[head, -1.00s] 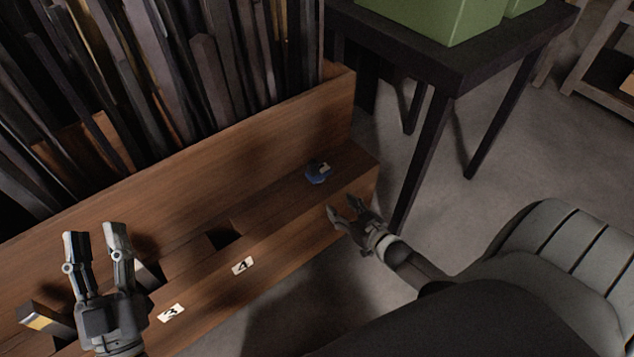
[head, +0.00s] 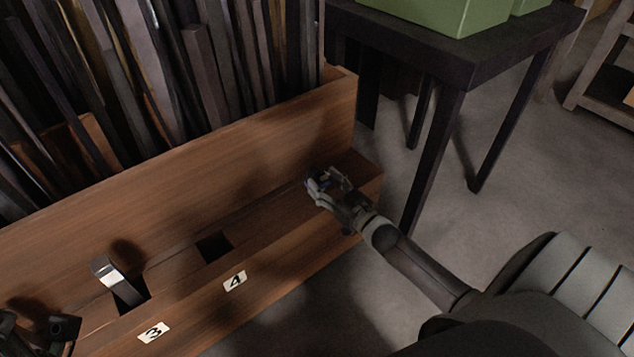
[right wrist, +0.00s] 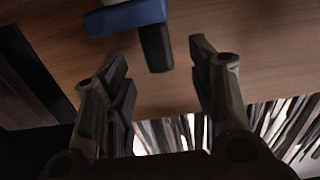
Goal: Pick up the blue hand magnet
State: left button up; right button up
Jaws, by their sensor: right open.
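The blue hand magnet (right wrist: 126,17) shows at the top of the right wrist view, with a blue bar and a dark part (right wrist: 156,47) pointing down between my fingers. In the head view only a bit of blue shows, mostly hidden by my right gripper (head: 325,184). That gripper is over the right end of the wooden ledge. In the right wrist view my right gripper (right wrist: 160,68) is open, its fingers on either side of the dark part with gaps. My left gripper (head: 38,326) is at the lower left edge of the head view, dark and partly cut off.
The wooden ledge (head: 285,215) has slots and labels 3 and 4. A metal piece (head: 110,274) stands in one slot. Long dark strips (head: 150,75) fill the bin behind. A dark table (head: 460,60) with green boxes (head: 440,12) stands right; floor between is clear.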

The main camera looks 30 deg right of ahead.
aim_at(317, 174)
jog(key=shift+w+b, duration=0.3)
jog(key=shift+w, duration=0.2)
jog(key=w+b, duration=0.1)
jog(key=w, duration=0.2)
jog(key=shift+w+a+r+b, duration=0.15)
jog(key=shift+w+b, duration=0.1)
jog(key=shift+b, duration=0.15)
jog(key=shift+w+r, duration=0.1)
jog(key=shift+w, duration=0.4)
jog(key=shift+c, duration=0.4)
grip_shut()
